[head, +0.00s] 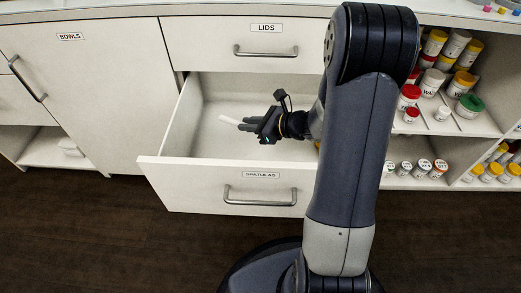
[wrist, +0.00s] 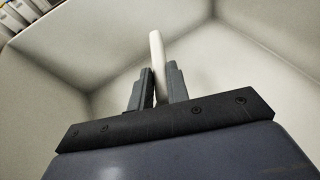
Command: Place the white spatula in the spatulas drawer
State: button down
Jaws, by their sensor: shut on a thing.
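The spatulas drawer (head: 165,168), labelled SPATULAS on its front, is pulled open below the LIDS drawer. My gripper (head: 243,125) is over or inside the open drawer, with its fingers pointing left. It is shut on the white spatula (head: 229,120), whose pale end sticks out past the fingertips. In the wrist view the white spatula (wrist: 157,55) stands between the two dark fingers of my gripper (wrist: 157,84), with the drawer's walls and a corner behind it. The rest of the spatula is hidden by the fingers. I cannot tell whether it touches the drawer floor.
The LIDS drawer (head: 232,45) above is shut. A BOWLS cabinet door (head: 80,90) is at the left. Open shelves at the right hold several jars (head: 441,113) with coloured lids. The visible drawer floor looks empty. Dark wood floor lies in front.

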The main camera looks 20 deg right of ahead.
aim_at(251, 153)
notch_tip(251, 153, down, 12)
jog(key=b, duration=0.5)
jog(key=shift+a+r, duration=0.1)
jog(key=shift+r, duration=0.15)
jog(key=shift+f+b, duration=0.2)
jog(key=shift+b, duration=0.15)
jog(key=c, duration=1.4)
grip_release()
jog(key=shift+o, duration=0.2)
jog(key=shift+r, duration=0.15)
jog(key=shift+r+p, duration=0.25)
jog(key=shift+p, duration=0.1)
jog(key=shift+p+v, duration=1.2)
jog(key=shift+v, duration=2.45)
jog(key=shift+f, duration=0.15)
